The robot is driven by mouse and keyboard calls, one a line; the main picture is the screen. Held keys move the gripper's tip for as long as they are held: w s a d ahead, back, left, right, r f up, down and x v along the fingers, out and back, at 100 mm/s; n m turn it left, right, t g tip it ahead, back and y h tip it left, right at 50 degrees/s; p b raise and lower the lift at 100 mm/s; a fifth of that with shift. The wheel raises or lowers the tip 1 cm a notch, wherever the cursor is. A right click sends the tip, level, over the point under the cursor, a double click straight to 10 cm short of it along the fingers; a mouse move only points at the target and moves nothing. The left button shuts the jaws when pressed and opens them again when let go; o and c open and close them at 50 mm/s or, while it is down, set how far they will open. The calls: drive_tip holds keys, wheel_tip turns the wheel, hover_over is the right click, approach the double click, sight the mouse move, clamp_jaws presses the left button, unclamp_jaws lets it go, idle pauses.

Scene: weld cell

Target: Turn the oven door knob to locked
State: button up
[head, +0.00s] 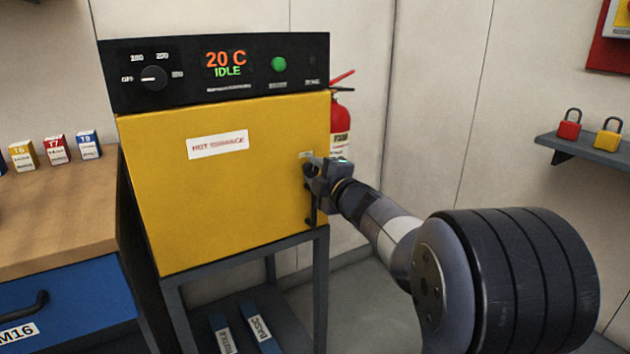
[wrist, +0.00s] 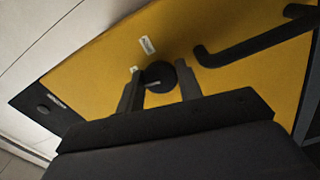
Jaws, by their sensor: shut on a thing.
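The yellow oven door (head: 240,205) is closed and has a "HOT SURFACE" label. My gripper (head: 312,170) is at the right edge of the door, above the black door handle (head: 310,208). In the wrist view the round black door knob (wrist: 168,76) sits between the two fingers of my gripper (wrist: 160,92), which is shut on it. A light pointer line shows on the knob. Small labels lie beside the knob (wrist: 147,45), but their words are too small to read. In the head view my gripper hides the knob.
The oven's black control panel (head: 215,72) shows 20 C and IDLE. A red fire extinguisher (head: 340,125) stands behind the oven's right side. A workbench (head: 60,215) with small boxes is at the left. A shelf (head: 590,150) with padlocks is on the right wall.

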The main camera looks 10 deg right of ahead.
drive_tip(key=shift+n+b, duration=0.55)
drive_tip(key=shift+n, duration=0.55)
drive_tip(key=o, duration=0.9)
drive_tip(key=shift+o, duration=0.2)
drive_tip(key=p+v, duration=0.1)
drive_tip(key=v, duration=0.9)
drive_tip(key=shift+s+p, duration=0.35)
drive_tip(key=shift+s, duration=0.05)
